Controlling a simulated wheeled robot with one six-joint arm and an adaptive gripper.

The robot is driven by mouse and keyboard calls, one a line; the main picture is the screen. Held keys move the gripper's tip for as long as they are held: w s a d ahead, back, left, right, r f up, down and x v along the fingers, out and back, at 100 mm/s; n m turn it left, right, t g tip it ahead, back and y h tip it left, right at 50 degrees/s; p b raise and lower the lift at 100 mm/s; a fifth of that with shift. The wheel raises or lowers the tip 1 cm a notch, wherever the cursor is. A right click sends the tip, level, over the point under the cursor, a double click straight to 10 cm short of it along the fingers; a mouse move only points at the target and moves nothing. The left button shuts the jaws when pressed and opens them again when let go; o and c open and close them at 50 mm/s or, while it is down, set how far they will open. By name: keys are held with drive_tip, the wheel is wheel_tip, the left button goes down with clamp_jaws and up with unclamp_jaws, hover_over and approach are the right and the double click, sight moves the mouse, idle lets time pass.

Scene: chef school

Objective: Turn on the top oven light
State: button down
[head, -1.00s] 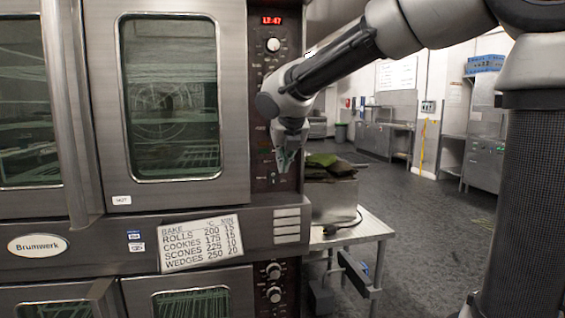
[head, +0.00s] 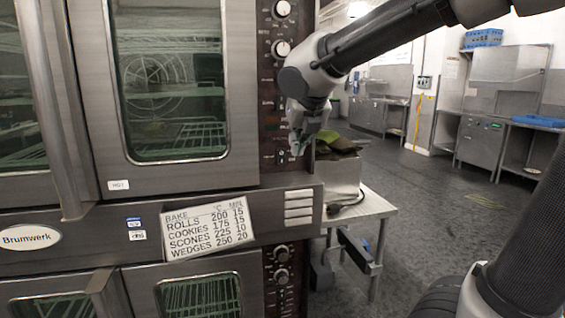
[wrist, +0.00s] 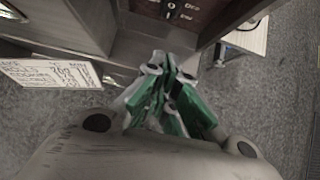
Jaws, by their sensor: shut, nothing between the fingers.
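The top oven (head: 240,170) stands at left in the head view, its glass door closed. Racks and a round fan show behind its window (head: 165,80); I cannot tell whether a lamp is lit. Its dark control panel (head: 270,120) runs down the right side, with knobs above and small switches (head: 282,156) low down. My gripper (head: 298,147) is shut and empty, pointing down at the panel's lower part. In the wrist view its green fingertips (wrist: 168,66) are together below the panel's small controls (wrist: 180,8). I cannot tell whether they touch the panel.
A baking-times card (head: 207,228) is on the ledge below the door. The lower oven has its own knobs (head: 281,264). A metal side table (head: 372,207) with a steel container (head: 338,176) and dark cloths stands right of the oven. The floor further right is open.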

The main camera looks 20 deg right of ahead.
sight(282, 157)
drive_tip(key=x, duration=0.9)
drive_tip(key=shift+w+f, duration=0.15)
drive_tip(key=shift+f, duration=0.1)
drive_tip(key=w, duration=0.3)
drive_tip(key=shift+w+f, duration=0.2)
drive_tip(key=shift+f, duration=0.2)
drive_tip(key=shift+w, duration=0.5)
drive_tip(key=shift+w+f, duration=0.2)
drive_tip(key=shift+w, duration=0.1)
drive_tip(key=shift+r, duration=0.1)
drive_tip(key=shift+r, duration=0.9)
